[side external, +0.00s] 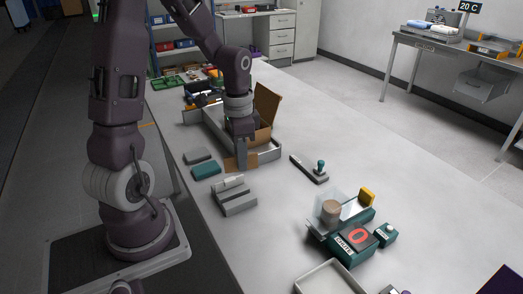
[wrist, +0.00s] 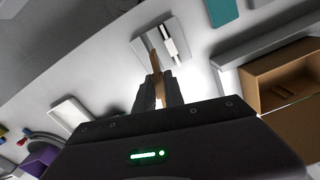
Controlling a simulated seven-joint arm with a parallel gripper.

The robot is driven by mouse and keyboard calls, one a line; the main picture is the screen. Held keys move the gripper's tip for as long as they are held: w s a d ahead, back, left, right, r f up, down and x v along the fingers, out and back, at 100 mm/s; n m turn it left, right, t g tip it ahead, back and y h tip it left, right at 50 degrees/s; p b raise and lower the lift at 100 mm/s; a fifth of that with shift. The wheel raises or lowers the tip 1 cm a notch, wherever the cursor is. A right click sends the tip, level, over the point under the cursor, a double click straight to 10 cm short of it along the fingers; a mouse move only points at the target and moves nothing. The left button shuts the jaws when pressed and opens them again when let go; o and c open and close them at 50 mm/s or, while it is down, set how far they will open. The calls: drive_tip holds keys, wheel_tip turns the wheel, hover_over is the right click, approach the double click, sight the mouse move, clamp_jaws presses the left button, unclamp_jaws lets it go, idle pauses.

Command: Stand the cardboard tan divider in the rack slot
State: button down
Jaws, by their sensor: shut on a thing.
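The tan cardboard divider (side external: 231,164) is a thin flat piece held low at my fingertips. In the wrist view the divider (wrist: 154,58) shows nearly edge-on between the fingers. My gripper (side external: 241,160) points down and is shut on it; the gripper also shows in the wrist view (wrist: 156,88). The grey rack (side external: 238,206) lies on the bench nearer the camera, apart from the divider in the side view. A white piece (side external: 229,182) is at the rack's far part; it shows as a white strip in the wrist view (wrist: 169,40). The slot itself is too small to make out.
A teal block (side external: 207,172) and a grey block (side external: 198,156) lie left.

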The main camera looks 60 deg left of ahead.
drive_tip(key=s+n, duration=0.2)
drive_tip(key=shift+d+n, duration=0.25)
drive_tip(key=shift+n, duration=0.05)
drive_tip(key=shift+s+f, duration=0.15)
drive_tip(key=shift+f, duration=3.85)
drive_tip(key=shift+f, duration=0.4)
drive_tip(key=c, duration=1)
unclamp_jaws()
drive_tip(key=shift+c, duration=0.2)
drive_tip(key=shift+r, duration=4.25)
